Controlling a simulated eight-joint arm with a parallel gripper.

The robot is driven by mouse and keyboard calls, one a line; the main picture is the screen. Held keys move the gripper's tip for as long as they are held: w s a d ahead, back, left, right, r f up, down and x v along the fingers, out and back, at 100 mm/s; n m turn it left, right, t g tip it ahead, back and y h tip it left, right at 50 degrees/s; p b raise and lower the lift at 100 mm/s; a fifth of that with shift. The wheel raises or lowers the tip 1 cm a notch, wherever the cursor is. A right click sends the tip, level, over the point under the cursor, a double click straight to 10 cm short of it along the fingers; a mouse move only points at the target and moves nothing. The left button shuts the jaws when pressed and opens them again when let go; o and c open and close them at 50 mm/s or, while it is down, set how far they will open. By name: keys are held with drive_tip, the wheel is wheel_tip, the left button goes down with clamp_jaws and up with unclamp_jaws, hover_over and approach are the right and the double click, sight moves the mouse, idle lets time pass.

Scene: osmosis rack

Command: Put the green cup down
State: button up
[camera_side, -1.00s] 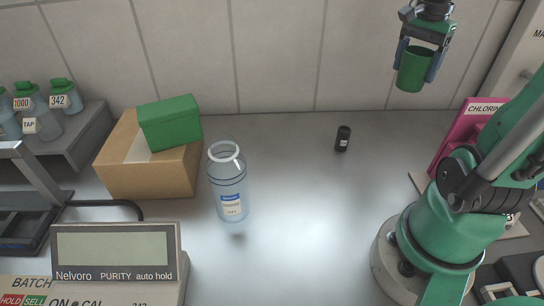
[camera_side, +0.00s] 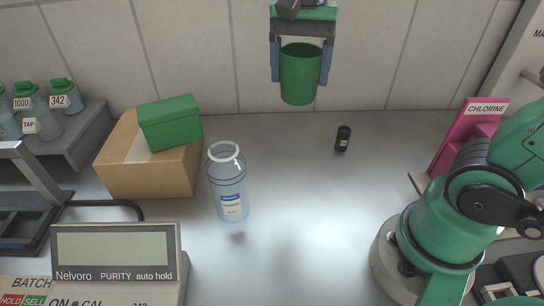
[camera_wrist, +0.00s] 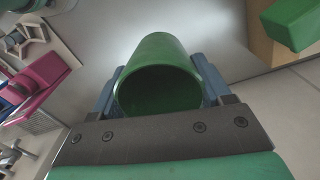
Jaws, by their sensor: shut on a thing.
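The green cup (camera_side: 300,78) is held upright, mouth up, between the two blue fingers of my gripper (camera_side: 301,62). It is high above the bench, in front of the tiled wall, at the top middle of the side view. In the wrist view the cup (camera_wrist: 160,75) sits between the fingers of my gripper (camera_wrist: 158,92), with its open mouth facing the camera. The inside that shows looks plain green; its bottom is dark.
A clear bottle (camera_side: 229,185) stands on the bench (camera_side: 300,215), left of centre. A cardboard box (camera_side: 150,175) with a green box (camera_side: 170,123) on top is behind it. A small black vial (camera_side: 343,139) stands right. A pink chlorine holder (camera_side: 468,130) is far right. The bench's middle is clear.

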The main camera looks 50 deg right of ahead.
drive_tip(key=s+a+n, duration=0.4)
drive_tip(key=s+a, duration=0.1)
drive_tip(key=a, duration=0.3)
drive_tip(key=s+a+n, duration=0.3)
drive_tip(key=s+a, duration=0.2)
drive_tip(key=a, duration=0.4)
drive_tip(key=f, duration=2)
drive_tip(key=shift+w+d, duration=0.15)
drive_tip(key=shift+w, duration=0.1)
drive_tip(key=shift+f, duration=0.15)
drive_tip(key=o, duration=1.2)
